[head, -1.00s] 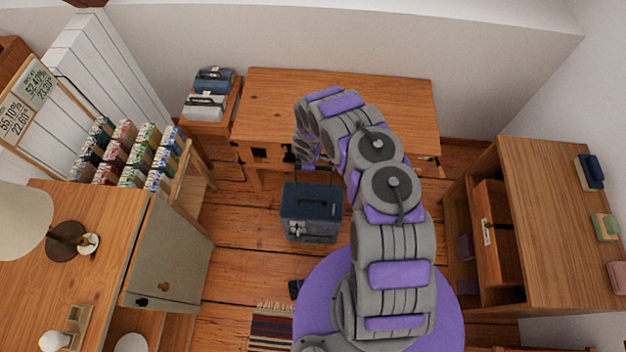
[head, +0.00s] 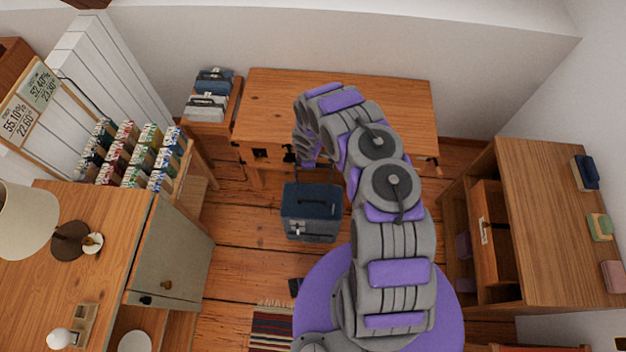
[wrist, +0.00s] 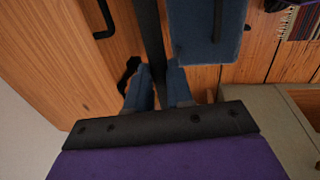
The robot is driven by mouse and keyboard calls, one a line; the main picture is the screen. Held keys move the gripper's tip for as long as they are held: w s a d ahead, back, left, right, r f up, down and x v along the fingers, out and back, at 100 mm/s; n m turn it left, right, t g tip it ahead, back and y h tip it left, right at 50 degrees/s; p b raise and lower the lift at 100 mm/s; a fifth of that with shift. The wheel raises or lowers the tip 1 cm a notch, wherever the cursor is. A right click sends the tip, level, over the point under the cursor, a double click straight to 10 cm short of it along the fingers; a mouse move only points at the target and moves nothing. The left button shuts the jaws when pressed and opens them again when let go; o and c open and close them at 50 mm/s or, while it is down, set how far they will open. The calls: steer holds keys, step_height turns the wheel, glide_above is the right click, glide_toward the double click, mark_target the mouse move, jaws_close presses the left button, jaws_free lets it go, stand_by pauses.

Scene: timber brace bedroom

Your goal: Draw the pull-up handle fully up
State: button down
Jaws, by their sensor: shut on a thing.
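A dark blue suitcase (head: 311,203) stands upright on the wooden floor in front of the desk. A black carry handle lies on its top. Thin dark rods of the pull-up handle (head: 297,172) rise from its back side, and the handle's top is partly hidden by my arm. In the wrist view, a dark bar of the handle (wrist: 150,35) runs between the fingers of my gripper (wrist: 158,88), which is shut on it. The suitcase top (wrist: 203,35) shows below and beside the bar. In the head view my gripper is mostly hidden behind my wrist.
The wooden desk (head: 375,88) is close behind the suitcase. A cabinet with a part-open drawer (head: 493,232) stands at right. A grey-doored cabinet (head: 172,258) and a rack of small packets (head: 135,155) stand at left. A striped rug (head: 272,330) lies in front.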

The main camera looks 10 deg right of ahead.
steer(key=shift+r+p, duration=0.95)
steer(key=shift+r, duration=0.3)
steer(key=c, duration=1)
jaws_free()
steer(key=s+r+p, duration=0.1)
steer(key=r, duration=0.4)
steer(key=s+r+p, duration=0.1)
steer(key=r, duration=0.5)
steer(key=s+a+r+p, duration=0.1)
steer(key=r, duration=0.5)
steer(key=shift+a, duration=0.1)
